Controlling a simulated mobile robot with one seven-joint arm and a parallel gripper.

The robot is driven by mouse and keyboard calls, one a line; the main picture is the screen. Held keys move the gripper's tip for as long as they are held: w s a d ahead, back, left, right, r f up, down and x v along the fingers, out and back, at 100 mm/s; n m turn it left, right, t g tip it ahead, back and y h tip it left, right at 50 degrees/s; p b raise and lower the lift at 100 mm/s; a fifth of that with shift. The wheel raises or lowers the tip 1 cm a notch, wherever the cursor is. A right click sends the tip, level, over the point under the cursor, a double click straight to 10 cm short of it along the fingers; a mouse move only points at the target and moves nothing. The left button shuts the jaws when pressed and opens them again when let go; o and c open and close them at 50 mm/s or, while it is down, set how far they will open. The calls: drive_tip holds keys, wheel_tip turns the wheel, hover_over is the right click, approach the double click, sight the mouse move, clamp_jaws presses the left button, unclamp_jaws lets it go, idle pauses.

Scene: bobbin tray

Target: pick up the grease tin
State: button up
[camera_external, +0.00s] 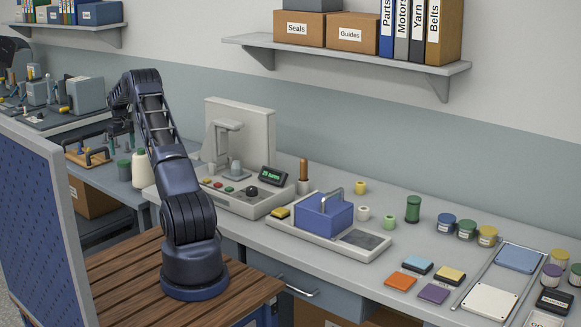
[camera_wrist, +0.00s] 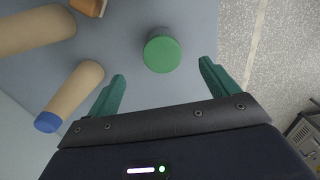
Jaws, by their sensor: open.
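A round green lid or top (camera_wrist: 162,53) shows in the wrist view, seen from above, just beyond and between my fingertips. It may be the grease tin; no label is readable. My gripper (camera_wrist: 162,69) is open, with one green finger on each side and nothing held. In the external view my gripper (camera_external: 121,132) points down over the left bench, partly hidden by my arm. A small green-topped container (camera_external: 124,165) stands below it, beside a cream bottle (camera_external: 139,171) with a green top. I cannot tell whether any finger touches the green-topped thing.
Two tan cylinders lie left in the wrist view, the nearer one (camera_wrist: 73,95) blue-ended and close to my left finger. A brown block (camera_wrist: 90,6) is at the top. In the external view, an orange-brown fixture (camera_external: 88,154) stands left of my gripper. Speckled floor shows right.

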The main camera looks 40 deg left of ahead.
sight(124, 161)
drive_tip(key=f, duration=0.9)
drive_tip(key=shift+s+a+f, duration=0.1)
drive_tip(key=shift+s+f, duration=0.1)
drive_tip(key=shift+f, duration=0.15)
drive_tip(key=c, duration=1.3)
drive_tip(key=shift+o, duration=0.2)
drive_tip(key=shift+r, duration=0.1)
drive_tip(key=shift+r, duration=0.1)
